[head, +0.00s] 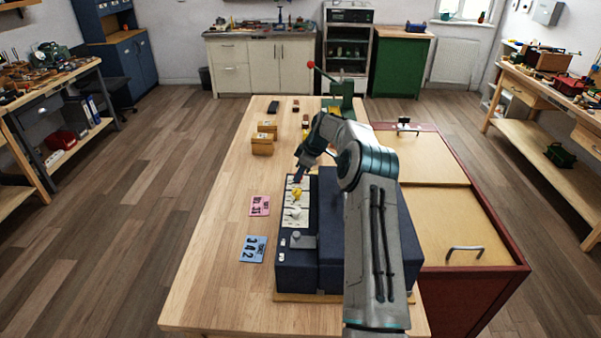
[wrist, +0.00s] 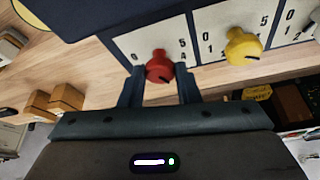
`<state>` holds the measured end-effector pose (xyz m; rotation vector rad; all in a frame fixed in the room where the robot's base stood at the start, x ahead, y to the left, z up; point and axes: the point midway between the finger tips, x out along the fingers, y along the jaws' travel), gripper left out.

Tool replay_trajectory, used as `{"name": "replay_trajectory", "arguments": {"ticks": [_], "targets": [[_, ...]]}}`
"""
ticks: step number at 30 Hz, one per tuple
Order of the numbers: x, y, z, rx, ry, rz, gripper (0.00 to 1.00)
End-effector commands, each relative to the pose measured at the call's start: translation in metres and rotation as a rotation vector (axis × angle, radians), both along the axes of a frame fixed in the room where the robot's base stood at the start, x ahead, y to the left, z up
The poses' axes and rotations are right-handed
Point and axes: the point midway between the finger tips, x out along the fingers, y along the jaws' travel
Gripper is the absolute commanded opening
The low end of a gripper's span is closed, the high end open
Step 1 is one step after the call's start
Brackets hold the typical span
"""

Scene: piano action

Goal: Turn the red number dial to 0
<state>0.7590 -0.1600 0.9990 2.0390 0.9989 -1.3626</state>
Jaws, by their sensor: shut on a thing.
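The red number dial (wrist: 159,66) sits on a white scale plate in the wrist view, with a 0 and a 5 printed beside it. My gripper (wrist: 160,72) has one finger on each side of the dial and is shut on it. A dark mark shows on the dial's lower side, but I cannot tell which number it is set to. In the head view my gripper (head: 299,179) is at the far end of the dial row, and the red dial is hidden there. The yellow dial (wrist: 243,46) is beside it, clear of my fingers.
The dials are on a dark blue box (head: 297,270) on the wooden table (head: 212,245). A pink number card (head: 260,205) and a blue number card (head: 253,249) lie left of it. Small wooden boxes (head: 262,146) stand farther back. The table's left side is mostly clear.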

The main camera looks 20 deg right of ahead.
Motion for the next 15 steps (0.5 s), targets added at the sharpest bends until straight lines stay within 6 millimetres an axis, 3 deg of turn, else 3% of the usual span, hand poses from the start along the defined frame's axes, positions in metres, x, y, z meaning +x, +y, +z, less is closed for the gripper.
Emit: {"name": "replay_trajectory", "arguments": {"ticks": [8, 15], "targets": [[-0.0008, 0.0000, -0.0025, -0.003, 0.000, -0.071, 0.07], [-0.0014, 0.0017, -0.0040, -0.003, -0.003, -0.241, 0.07]]}}
